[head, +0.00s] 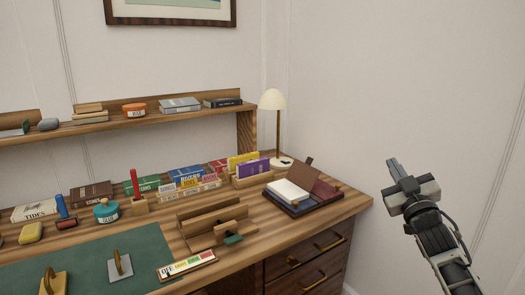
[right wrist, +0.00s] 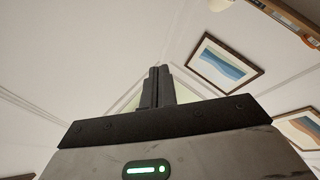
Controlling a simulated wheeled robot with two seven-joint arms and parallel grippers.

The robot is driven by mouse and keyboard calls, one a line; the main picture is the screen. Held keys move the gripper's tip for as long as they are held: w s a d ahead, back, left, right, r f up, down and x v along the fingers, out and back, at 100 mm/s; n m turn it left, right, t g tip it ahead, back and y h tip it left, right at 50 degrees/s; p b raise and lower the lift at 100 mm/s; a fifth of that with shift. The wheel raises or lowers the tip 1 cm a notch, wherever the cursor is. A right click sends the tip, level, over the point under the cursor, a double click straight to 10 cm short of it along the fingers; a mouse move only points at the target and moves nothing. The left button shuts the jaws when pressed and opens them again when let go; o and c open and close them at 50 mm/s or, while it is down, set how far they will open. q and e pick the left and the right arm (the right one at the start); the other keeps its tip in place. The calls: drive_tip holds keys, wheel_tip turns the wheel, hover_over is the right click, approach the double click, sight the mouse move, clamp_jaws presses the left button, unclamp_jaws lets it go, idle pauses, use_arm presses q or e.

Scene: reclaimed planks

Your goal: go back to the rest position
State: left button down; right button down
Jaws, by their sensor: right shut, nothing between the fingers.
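My right gripper (head: 394,168) is raised at the right of the head view, in front of the bare wall and to the right of the desk. It is shut and empty, apart from everything on the desk. In the right wrist view its two fingers (right wrist: 158,86) are together, pointing up towards the wall and ceiling. My left gripper is not in the head view.
A wooden desk (head: 345,203) fills the lower left, with a green mat (head: 90,273), an open box (head: 314,190), card holders, books and a lamp (head: 272,100). A shelf (head: 130,117) runs behind. Free space surrounds my right gripper.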

drive_tip(key=w+d+f+m+g+h, duration=0.1)
drive_tip(key=d+f+m+g+h, duration=0.2)
drive_tip(key=f+m+g, duration=0.5)
drive_tip(key=s+a+f+n+y, duration=0.1)
drive_tip(key=s+a+f+n, duration=0.1)
drive_tip(key=s+a+f, duration=0.35)
drive_tip(key=s+a+f+n+y, duration=0.1)
drive_tip(key=s+a+f+n, duration=0.15)
drive_tip(key=f, duration=0.55)
drive_tip(key=s+a+f+g+y, duration=0.1)
drive_tip(key=s+a+f, duration=0.2)
drive_tip(key=s, duration=0.7)
drive_tip(key=s+a+f+g+y, duration=0.1)
drive_tip(key=s+a+f, duration=0.2)
drive_tip(key=s, duration=0.7)
drive_tip(key=s+a+f+g, duration=0.1)
drive_tip(key=s+a+f, duration=0.3)
drive_tip(key=s, duration=0.5)
drive_tip(key=shift+s+a+m+g+y, duration=0.35)
drive_tip(key=shift+s+a+g+y, duration=0.05)
drive_tip(key=shift+a, duration=0.8)
